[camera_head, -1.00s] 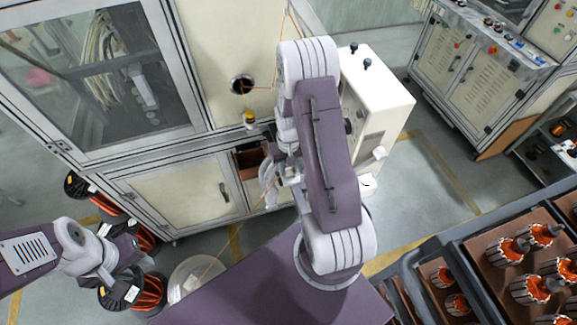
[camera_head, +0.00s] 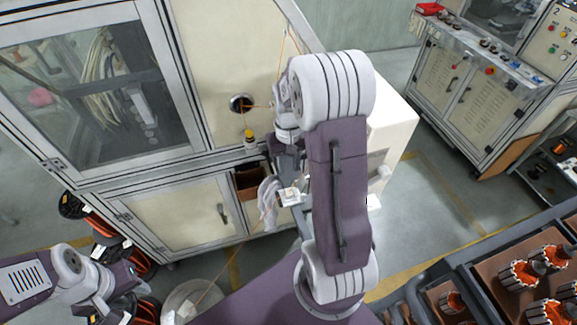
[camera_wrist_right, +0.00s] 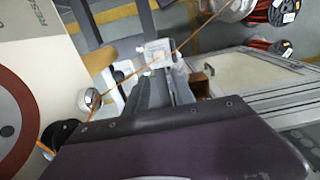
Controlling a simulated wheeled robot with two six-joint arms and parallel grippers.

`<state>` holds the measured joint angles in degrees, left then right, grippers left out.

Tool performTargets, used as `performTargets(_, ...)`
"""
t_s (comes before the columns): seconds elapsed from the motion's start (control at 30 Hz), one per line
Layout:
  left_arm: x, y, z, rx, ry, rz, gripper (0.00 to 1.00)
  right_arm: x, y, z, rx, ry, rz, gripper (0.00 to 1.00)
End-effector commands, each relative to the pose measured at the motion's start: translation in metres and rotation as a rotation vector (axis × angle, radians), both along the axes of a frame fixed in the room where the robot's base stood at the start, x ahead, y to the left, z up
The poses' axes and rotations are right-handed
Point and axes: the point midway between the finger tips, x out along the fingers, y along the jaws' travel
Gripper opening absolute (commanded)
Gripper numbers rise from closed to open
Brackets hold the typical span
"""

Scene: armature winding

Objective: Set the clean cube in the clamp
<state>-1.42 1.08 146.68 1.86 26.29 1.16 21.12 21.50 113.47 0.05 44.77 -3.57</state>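A small white block (camera_head: 291,196), possibly the cube, is beside hanging white cloth or gloves (camera_head: 268,197) at the machine front. A white block also shows in the right wrist view (camera_wrist_right: 157,50), with an orange wire at it. I cannot tell whether it is clean or held. I cannot make out the clamp.
The winding machine (camera_head: 180,207) stands ahead, with an orange wire passing through its round port (camera_head: 241,103). A white cabinet (camera_head: 393,130) is behind my right arm. Trays of armatures (camera_head: 524,272) are at the lower right. Floor between cabinet and consoles is clear.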

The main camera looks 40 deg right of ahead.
Motion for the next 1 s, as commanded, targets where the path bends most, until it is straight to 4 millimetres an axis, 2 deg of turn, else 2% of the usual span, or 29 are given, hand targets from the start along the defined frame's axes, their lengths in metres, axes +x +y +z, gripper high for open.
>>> performTargets(0.17, 0.000, 0.000, -0.001, 0.000, 0.000, 0.000, 0.36, 0.000, 0.001, 0.005, 0.000, 0.001, 0.001, 0.30)
performTargets(0.23, 0.000, 0.000, 0.000, 0.000, 0.000, 0.000, 0.36, -0.004, 0.012, 0.005, 0.000, -0.004, 0.021, 0.30)
performTargets(0.27, 0.000, 0.000, 0.000, 0.000, 0.000, 0.000, 0.36, -0.008, 0.023, 0.005, -0.001, -0.011, 0.042, 0.30)
performTargets(0.33, 0.000, 0.000, 0.000, 0.000, 0.000, 0.000, 0.36, -0.024, 0.058, 0.004, -0.002, -0.033, 0.111, 0.30)
performTargets(0.4, 0.000, 0.000, -0.001, 0.000, 0.000, 0.000, 0.36, -0.046, 0.091, 0.000, -0.002, -0.059, 0.180, 0.30)
performTargets(0.53, 0.000, 0.000, -0.001, 0.000, 0.000, 0.000, 0.36, -0.080, 0.125, -0.006, 0.001, -0.094, 0.266, 0.30)
performTargets(0.63, 0.000, 0.000, -0.001, 0.000, 0.000, 0.000, 0.36, -0.090, 0.132, -0.008, 0.003, -0.103, 0.286, 0.30)
performTargets(0.87, 0.000, 0.000, -0.002, 0.000, 0.000, 0.000, 0.36, -0.090, 0.131, -0.010, 0.002, -0.101, 0.284, 0.30)
performTargets(0.97, 0.000, 0.000, -0.017, 0.000, 0.000, 0.000, 0.36, -0.090, 0.131, -0.025, 0.002, -0.101, 0.283, 0.30)
performTargets(1.0, 0.000, 0.000, -0.029, 0.000, 0.000, 0.000, 0.36, -0.090, 0.131, -0.037, 0.002, -0.101, 0.283, 0.30)
